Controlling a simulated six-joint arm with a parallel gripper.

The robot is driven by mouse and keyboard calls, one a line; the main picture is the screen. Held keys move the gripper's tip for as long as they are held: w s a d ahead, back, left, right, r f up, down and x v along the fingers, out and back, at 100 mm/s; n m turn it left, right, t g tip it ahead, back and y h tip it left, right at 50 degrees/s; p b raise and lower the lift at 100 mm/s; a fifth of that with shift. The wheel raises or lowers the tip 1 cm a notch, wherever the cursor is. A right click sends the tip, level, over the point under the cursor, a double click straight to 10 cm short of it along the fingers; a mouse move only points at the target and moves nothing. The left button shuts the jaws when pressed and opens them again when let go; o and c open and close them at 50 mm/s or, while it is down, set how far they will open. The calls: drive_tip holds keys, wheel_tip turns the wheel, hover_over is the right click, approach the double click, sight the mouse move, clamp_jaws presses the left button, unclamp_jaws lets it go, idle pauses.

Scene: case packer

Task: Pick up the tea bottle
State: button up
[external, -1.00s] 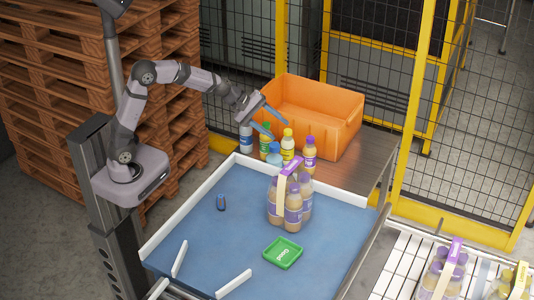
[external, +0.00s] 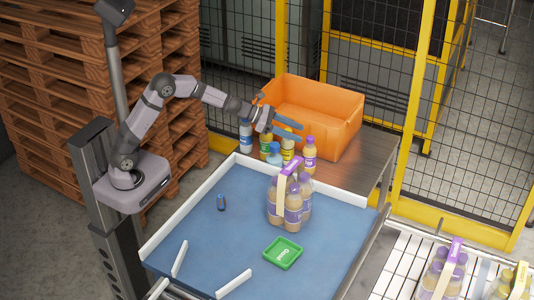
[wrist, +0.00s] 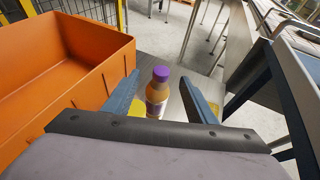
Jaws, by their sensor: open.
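Several bottles stand in a row on the table beside the orange bin; their labels are too small for me to tell which one is the tea bottle. At the right end is a tan bottle with a purple cap (external: 310,157). Left of it are a yellow bottle (external: 288,152), partly hidden by my gripper, a light-blue-capped bottle (external: 274,155), a green one (external: 264,143) and a blue-and-white one (external: 246,138). My gripper (external: 301,134) is open and empty above the row. In the wrist view the purple-capped bottle (wrist: 157,92) shows upright between and beyond the fingertips.
The orange bin (external: 345,133) stands right behind the bottles. A yellow-framed fence stands behind.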

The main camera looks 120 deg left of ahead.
sight(309, 138)
drive_tip(key=shift+x, duration=0.8)
drive_tip(key=shift+w+p, duration=0.15)
drive_tip(key=shift+p, duration=0.2)
drive_tip(key=shift+w+f+p, duration=0.1)
drive_tip(key=shift+w+p, duration=0.15)
drive_tip(key=shift+p, duration=0.05)
drive_tip(key=p+x, duration=0.1)
drive_tip(key=x, duration=0.2)
drive_tip(key=shift+p, duration=0.4)
drive_tip(key=shift+w+a+f, duration=0.2)
drive_tip(key=shift+w+f, duration=0.15)
drive_tip(key=shift+w, duration=0.25)
drive_tip(key=shift+r, duration=0.1)
clamp_jaws()
